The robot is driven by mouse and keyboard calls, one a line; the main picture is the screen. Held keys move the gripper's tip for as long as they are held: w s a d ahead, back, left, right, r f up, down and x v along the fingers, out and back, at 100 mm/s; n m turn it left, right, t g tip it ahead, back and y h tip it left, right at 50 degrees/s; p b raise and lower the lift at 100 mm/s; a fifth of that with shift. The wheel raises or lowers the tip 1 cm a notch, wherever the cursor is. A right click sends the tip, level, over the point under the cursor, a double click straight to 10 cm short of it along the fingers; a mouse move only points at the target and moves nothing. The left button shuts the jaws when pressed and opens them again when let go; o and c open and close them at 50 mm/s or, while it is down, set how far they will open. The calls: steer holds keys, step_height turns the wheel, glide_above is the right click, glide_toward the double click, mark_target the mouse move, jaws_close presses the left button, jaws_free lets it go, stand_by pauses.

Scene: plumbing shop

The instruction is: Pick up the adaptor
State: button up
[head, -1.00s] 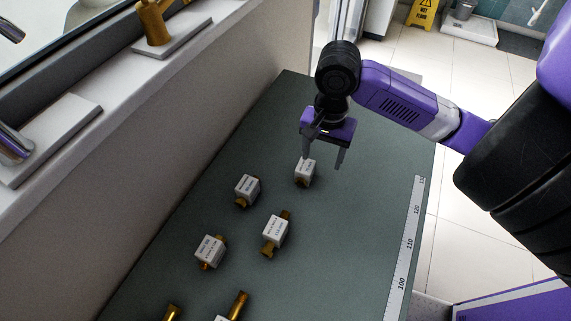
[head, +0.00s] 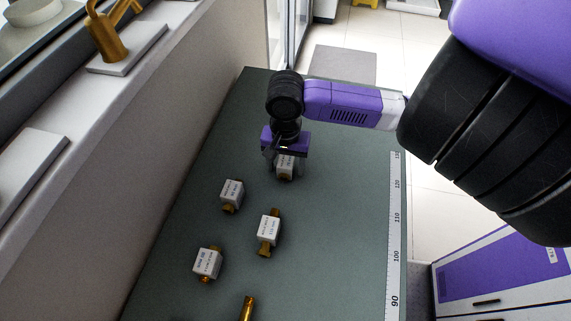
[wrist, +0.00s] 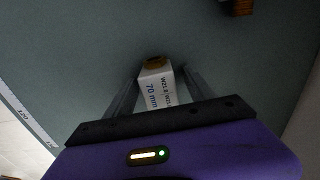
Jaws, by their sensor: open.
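My gripper (head: 286,172) is open, pointing down at the far end of the green bench. A brass adaptor with a white label block (head: 285,161) sits between its two fingers; the gripper body partly hides it in the head view. In the wrist view my gripper (wrist: 160,72) has one finger on each side of this adaptor (wrist: 157,88). The block reads "70 mm", and a round brass end shows beyond it. Gaps seem to show beside the block, but contact is hard to tell.
Other labelled brass fittings stand nearer on the bench: one at left (head: 232,192), one in the middle (head: 268,230), one lower left (head: 207,263). A ruler strip (head: 395,240) runs along the right edge. A wall with a ledge (head: 150,75) borders the left.

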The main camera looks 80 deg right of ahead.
steer(key=shift+f, duration=0.15)
jaws_close()
stand_by(0.4)
